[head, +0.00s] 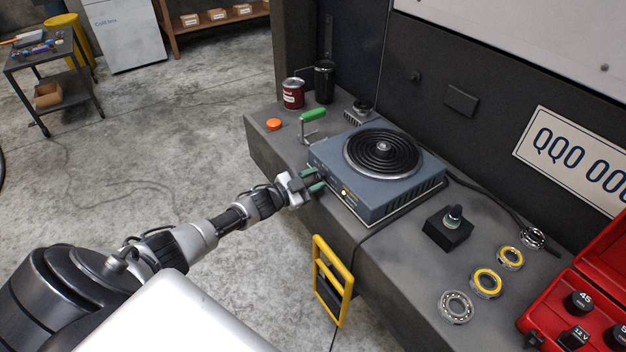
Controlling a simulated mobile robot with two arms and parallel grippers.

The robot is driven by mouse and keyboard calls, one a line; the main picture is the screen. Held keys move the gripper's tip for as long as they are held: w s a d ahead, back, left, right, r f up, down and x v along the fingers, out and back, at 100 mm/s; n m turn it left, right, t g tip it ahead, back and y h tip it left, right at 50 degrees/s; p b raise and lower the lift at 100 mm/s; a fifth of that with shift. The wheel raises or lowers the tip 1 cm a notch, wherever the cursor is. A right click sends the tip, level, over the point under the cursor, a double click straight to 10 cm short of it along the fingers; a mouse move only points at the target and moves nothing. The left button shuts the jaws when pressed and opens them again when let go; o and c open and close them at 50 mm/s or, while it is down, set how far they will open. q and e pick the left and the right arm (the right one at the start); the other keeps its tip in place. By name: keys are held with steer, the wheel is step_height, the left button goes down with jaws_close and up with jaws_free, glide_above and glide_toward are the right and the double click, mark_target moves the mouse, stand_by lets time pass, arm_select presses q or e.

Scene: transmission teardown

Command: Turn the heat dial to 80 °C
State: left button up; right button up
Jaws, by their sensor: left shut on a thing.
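The blue-grey heater (367,201) stands on the dark bench, with a black ringed round plate (382,150) on top. Its front panel faces my left arm and carries a small lit spot (345,192). My left gripper (317,180), with green fingertips, is at the left part of that front panel. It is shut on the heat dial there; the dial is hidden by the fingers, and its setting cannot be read. My right gripper is not in view.
A green-handled tool (313,116), an orange cap (273,124) and a red can (293,94) stand left of the heater. A black block with a knob (448,229), several bearings (486,283) and a red case (590,290) lie to the right. A yellow frame (333,280) hangs at the bench front.

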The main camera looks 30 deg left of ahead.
arm_select(q)
steer(key=o, duration=0.6)
steer(key=shift+s+a, duration=0.25)
steer(key=shift+s, duration=0.25)
steer(key=p+v, duration=0.1)
steer(key=v, duration=0.8)
steer(key=shift+s+a, duration=0.15)
steer(key=shift+s, duration=0.2)
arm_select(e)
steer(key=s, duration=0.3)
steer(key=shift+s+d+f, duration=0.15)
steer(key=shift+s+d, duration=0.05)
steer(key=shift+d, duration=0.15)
